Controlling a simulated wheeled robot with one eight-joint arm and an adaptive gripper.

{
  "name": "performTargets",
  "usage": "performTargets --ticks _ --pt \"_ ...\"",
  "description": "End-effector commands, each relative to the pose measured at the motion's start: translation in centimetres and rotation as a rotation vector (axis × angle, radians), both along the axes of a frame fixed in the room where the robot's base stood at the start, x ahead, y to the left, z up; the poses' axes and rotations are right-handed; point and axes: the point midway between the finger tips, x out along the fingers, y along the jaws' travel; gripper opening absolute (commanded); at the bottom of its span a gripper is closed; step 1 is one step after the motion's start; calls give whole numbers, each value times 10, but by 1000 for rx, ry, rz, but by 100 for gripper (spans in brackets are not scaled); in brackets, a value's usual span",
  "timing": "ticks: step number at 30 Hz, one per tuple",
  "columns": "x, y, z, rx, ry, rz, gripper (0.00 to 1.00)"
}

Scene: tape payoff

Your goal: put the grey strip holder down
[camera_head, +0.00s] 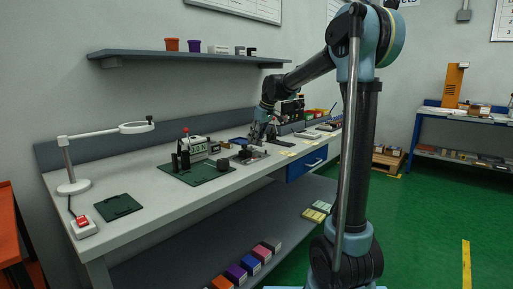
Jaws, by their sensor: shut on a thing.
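My gripper (257,141) is at the end of my arm, low over the long grey workbench (150,178), right of the dark green mat. It is small in this view, and its fingers are hard to make out. It is shut on what looks like the grey strip holder (250,156), a small grey piece just below the fingers. I cannot tell whether the holder touches the bench top or hangs slightly above it.
A dark green mat (205,178) with a display device (197,146) lies left of my gripper. A magnifier lamp (68,160), a dark plate (118,207) and a red-button box (83,227) are further left. A shelf (180,56) hangs above.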

Motion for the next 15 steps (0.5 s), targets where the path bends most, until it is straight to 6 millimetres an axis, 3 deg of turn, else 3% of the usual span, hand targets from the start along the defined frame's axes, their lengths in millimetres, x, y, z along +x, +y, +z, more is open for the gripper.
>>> performTargets --ticks 9,15 --pt "0 0 -37 0 0 0 0" --pt "0 1 -38 0 0 1 0"
